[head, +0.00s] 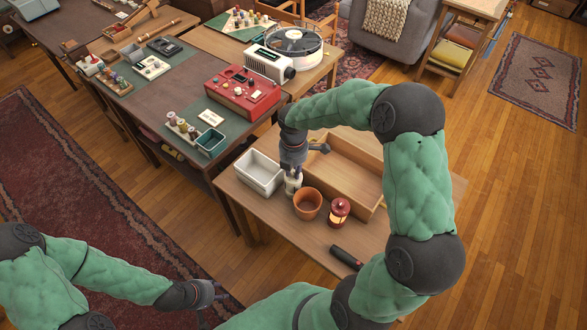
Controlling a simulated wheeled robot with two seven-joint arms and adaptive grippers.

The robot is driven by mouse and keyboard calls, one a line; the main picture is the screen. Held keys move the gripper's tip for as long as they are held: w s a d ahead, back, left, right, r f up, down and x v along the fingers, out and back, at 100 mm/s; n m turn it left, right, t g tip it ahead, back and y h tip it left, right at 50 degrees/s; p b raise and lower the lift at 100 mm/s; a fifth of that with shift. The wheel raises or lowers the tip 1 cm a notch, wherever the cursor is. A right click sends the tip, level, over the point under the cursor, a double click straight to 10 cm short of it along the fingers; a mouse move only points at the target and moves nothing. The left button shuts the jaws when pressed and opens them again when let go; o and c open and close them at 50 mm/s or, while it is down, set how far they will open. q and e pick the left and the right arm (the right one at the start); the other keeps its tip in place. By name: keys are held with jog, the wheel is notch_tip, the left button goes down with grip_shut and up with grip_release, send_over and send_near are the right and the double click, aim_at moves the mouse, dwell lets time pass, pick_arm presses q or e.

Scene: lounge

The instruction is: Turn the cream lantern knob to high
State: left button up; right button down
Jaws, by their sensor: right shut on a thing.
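The cream lantern (292,187) stands upright on the small wooden table, between a white bin and a terracotta pot. My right gripper (293,171) reaches down from above and is shut on the upper part of the cream lantern. The gripper covers much of the lantern, so its knob and setting cannot be made out. A red lantern (339,211) with a warm glow stands to the right on the same table. My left gripper (214,292) is low at the left, over the floor, apart from the table; it looks open and empty.
The wooden table (290,238) also holds the white bin (259,172), the terracotta pot (307,203), an open wooden tray (372,196) and a dark-handled object (346,257). A workbench with a red device (242,92) stands behind left. The table's front is fairly clear.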

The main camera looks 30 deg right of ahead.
jog(key=m+p, duration=0.1)
jog(key=m, duration=0.3)
jog(key=shift+m, duration=0.4)
jog(key=m+p, duration=0.1)
jog(key=m, duration=0.1)
jog(key=shift+m, duration=0.3)
jog(key=m, duration=0.3)
jog(key=shift+m, duration=0.3)
jog(key=m, duration=0.6)
jog(key=m+b, duration=0.1)
jog(key=m, duration=0.5)
jog(key=shift+m, duration=0.3)
jog(key=c, duration=1.1)
grip_release()
